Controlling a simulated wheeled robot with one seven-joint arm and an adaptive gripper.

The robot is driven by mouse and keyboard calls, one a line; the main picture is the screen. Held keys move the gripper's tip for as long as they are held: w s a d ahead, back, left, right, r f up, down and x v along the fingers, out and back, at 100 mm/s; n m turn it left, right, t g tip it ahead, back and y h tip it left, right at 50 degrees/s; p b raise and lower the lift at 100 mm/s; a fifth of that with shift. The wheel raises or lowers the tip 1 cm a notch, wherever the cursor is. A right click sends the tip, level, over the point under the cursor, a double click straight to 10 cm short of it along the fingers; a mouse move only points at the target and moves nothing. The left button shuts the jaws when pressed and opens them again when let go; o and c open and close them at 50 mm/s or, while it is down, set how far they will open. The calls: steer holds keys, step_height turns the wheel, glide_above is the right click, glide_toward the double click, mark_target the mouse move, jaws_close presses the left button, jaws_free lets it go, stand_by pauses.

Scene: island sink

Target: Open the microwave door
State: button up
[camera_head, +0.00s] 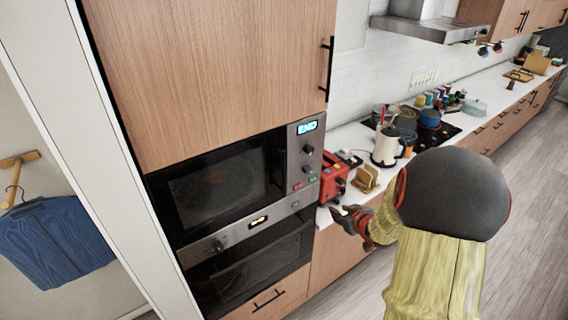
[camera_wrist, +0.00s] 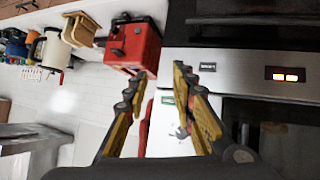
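The microwave (camera_head: 222,188) is built into the tall wood cabinet in the head view. Its dark glass door looks closed, with a dark upright handle (camera_head: 276,166) on its right side. A steel control panel (camera_head: 306,155) with a lit display and knobs is right of the handle. My gripper (camera_head: 352,216) is low and to the right of the microwave, apart from the handle. In the wrist view my gripper (camera_wrist: 164,80) has its two fingers spread with nothing held between them. The handle cannot be clearly made out in the wrist view.
An oven (camera_head: 250,265) with a small lit display sits below the microwave. A red toaster (camera_head: 334,178) stands on the counter close to my gripper; it also shows in the wrist view (camera_wrist: 133,43). A wooden rack (camera_head: 366,180) and white kettle (camera_head: 386,148) stand farther along.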

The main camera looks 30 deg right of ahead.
steer(key=w+a+r+n+t+y, duration=0.2)
steer(key=w+a+r+t+y, duration=0.1)
steer(key=w+a+r+t, duration=0.15)
step_height(320, 180, up, 9)
steer(key=n+t+y+p, duration=0.1)
steer(key=n+t+y, duration=0.15)
steer(key=y, duration=0.25)
glide_above(284, 190)
steer(key=shift+w+d, duration=0.15)
steer(key=shift+w, duration=0.15)
steer(key=shift+c, duration=1)
steer(key=c, duration=0.4)
jaws_close()
